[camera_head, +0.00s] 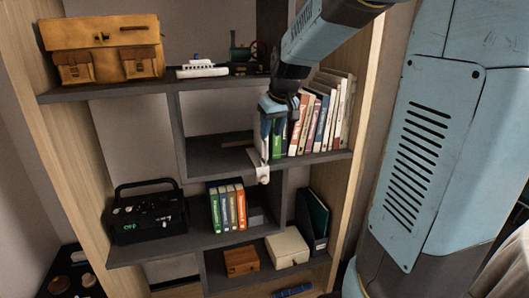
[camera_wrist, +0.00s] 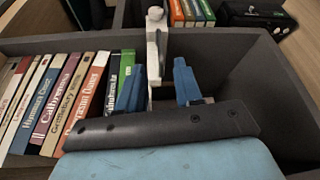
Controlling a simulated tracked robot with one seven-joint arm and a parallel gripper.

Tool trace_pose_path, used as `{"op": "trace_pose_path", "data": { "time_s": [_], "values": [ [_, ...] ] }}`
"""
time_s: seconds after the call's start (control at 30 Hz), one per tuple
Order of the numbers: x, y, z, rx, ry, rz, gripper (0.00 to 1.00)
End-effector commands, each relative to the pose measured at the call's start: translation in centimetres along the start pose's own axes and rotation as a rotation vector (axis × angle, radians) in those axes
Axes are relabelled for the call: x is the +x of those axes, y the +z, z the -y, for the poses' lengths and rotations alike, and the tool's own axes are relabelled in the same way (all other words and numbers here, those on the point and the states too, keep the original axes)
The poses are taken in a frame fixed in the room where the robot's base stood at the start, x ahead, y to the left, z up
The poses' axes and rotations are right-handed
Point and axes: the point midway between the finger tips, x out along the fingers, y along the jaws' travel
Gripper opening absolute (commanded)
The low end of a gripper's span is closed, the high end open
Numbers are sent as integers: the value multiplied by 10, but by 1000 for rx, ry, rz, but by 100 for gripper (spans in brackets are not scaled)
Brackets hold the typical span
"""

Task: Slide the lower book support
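A white book support (camera_head: 259,168) stands at the left end of the middle book row, its lower end reaching over the front edge of the shelf. It also shows in the wrist view (camera_wrist: 154,40). My gripper (camera_head: 267,124) is down at this support. In the wrist view its two blue fingers (camera_wrist: 158,86) are apart, one on each side of the white upright. The left finger is close to the upright, and a gap shows on the right; contact cannot be told. A lower book row (camera_head: 228,208) stands one shelf down; no white support shows clearly there.
Books (camera_head: 322,115) fill the right of the middle shelf (camera_head: 222,158); its left part is mostly clear. A black radio (camera_head: 148,213) stands left of the lower books. A wooden box (camera_head: 241,261) and a cream box (camera_head: 287,247) are below. A tan bag (camera_head: 102,50) and toy ship (camera_head: 202,69) are above.

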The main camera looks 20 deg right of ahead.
Motion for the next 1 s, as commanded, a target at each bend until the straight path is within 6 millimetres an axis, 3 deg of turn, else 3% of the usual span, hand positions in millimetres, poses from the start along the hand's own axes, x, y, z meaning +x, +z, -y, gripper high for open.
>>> {"op": "trace_pose_path", "data": {
  "time_s": [0.3,0.5,0.7,1.0],
  "values": [
    [57,0,0,0,-1,3,35],
    [84,1,-1,2,0,3,35],
    [96,1,-1,2,0,1,35],
    [98,1,-1,2,1,0,35]
  ]
}}
